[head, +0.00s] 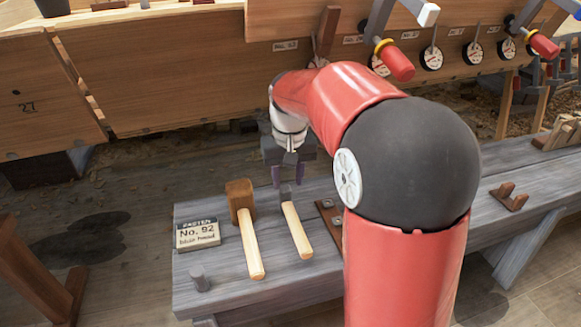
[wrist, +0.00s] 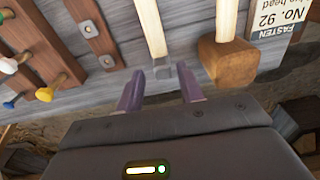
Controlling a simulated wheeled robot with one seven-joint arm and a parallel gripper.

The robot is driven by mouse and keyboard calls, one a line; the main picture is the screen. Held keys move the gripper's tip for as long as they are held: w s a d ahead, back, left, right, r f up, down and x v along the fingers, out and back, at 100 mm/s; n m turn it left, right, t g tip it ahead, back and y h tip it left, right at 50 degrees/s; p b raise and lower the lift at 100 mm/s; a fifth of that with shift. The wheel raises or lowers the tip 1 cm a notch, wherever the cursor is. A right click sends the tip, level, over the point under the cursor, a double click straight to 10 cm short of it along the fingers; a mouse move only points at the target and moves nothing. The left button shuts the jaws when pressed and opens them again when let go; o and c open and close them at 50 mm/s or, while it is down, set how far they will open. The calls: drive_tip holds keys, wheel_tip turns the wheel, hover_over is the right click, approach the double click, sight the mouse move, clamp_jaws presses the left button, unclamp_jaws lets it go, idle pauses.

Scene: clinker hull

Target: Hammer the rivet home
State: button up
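My gripper (head: 288,177) is open and points down over the bench, just above the metal-headed hammer (head: 297,232). In the wrist view, the hammer's grey head (wrist: 162,71) shows between and a little beyond the two purple fingers; no contact is visible. A wooden mallet (head: 240,200) lies beside it on the left in the head view. A sign (head: 197,235) reads "FASTEN No. 92 blue head". A blue-headed pin (wrist: 14,102) sits near a wooden rack with yellow and white ones. I cannot tell which rivet in the hull is meant.
The grey bench (head: 225,289) carries a small grey peg (head: 199,279) and a riveted wooden strip (wrist: 92,29). The plank hull (head: 180,75) stands behind, with dials and red-handled clamps (head: 398,62). My arm hides part of the bench.

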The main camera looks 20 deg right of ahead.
sight(289, 206)
drive_tip(key=shift+s+f+g, duration=0.1)
drive_tip(key=shift+s+g, duration=0.2)
drive_tip(key=shift+s, duration=0.25)
wheel_tip(289, 206, down, 6)
drive_tip(key=b, duration=0.5)
drive_tip(key=shift+f+b, duration=0.9)
drive_tip(key=shift+f, duration=0.5)
clamp_jaws()
drive_tip(key=shift+r+p, duration=0.65)
drive_tip(key=shift+r, duration=0.05)
idle(0.4)
wheel_tip(289, 206, up, 8)
drive_tip(key=p, duration=0.7)
drive_tip(key=shift+r, duration=0.1)
